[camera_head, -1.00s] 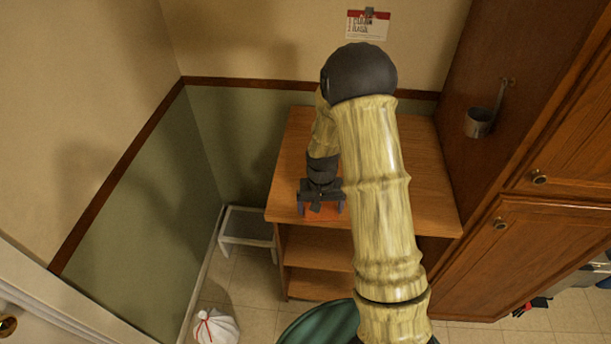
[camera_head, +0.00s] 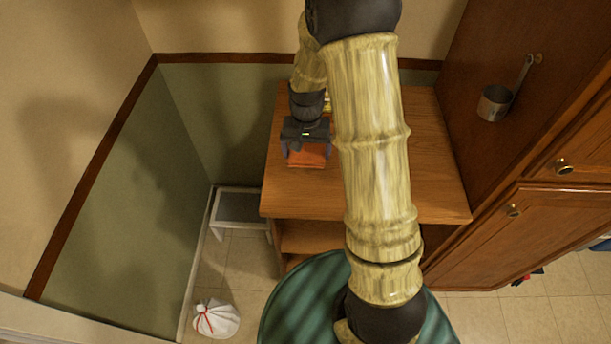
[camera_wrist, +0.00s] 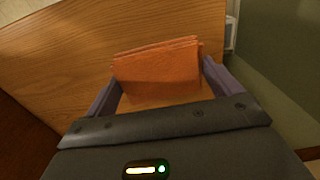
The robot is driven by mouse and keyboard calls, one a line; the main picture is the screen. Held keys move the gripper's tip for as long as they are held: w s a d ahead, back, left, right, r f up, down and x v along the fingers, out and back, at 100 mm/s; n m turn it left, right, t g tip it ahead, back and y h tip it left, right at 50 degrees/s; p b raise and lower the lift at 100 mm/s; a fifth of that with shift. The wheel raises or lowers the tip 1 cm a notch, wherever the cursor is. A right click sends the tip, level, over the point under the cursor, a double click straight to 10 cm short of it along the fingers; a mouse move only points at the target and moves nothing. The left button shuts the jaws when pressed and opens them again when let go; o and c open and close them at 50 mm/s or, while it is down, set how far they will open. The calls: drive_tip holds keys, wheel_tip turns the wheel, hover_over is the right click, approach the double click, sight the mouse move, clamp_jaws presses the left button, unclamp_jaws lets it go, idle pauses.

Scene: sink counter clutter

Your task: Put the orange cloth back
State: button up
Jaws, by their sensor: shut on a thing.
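The orange cloth (camera_head: 308,157) is a small folded piece over the left part of the wooden shelf top. My gripper (camera_head: 307,152) is shut on it from above. In the wrist view the cloth (camera_wrist: 157,72) sits between the two purple-grey fingers (camera_wrist: 160,88), its folded layers showing at the far edge. I cannot tell whether the cloth touches the wood or is held slightly above it.
The wooden shelf unit (camera_head: 431,199) has a mostly clear top. A dark wood cabinet with a hanging metal cup (camera_head: 493,103) stands at right. A low grey stool (camera_head: 238,207), a white bag (camera_head: 216,319) and a green round object (camera_head: 290,301) are below.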

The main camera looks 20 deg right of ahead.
drive_tip(key=p, duration=0.2)
hover_over(307, 179)
drive_tip(key=shift+a+f, duration=0.1)
drive_tip(key=shift+f, duration=2.9)
drive_tip(key=shift+f+p, duration=0.35)
drive_tip(key=shift+f, duration=1.7)
drive_tip(key=shift+f, duration=0.2)
drive_tip(key=o, duration=0.7)
drive_tip(key=shift+r, duration=0.1)
wheel_tip(307, 179, up, 12)
drive_tip(key=b, duration=0.3)
drive_tip(key=shift+r, duration=0.1)
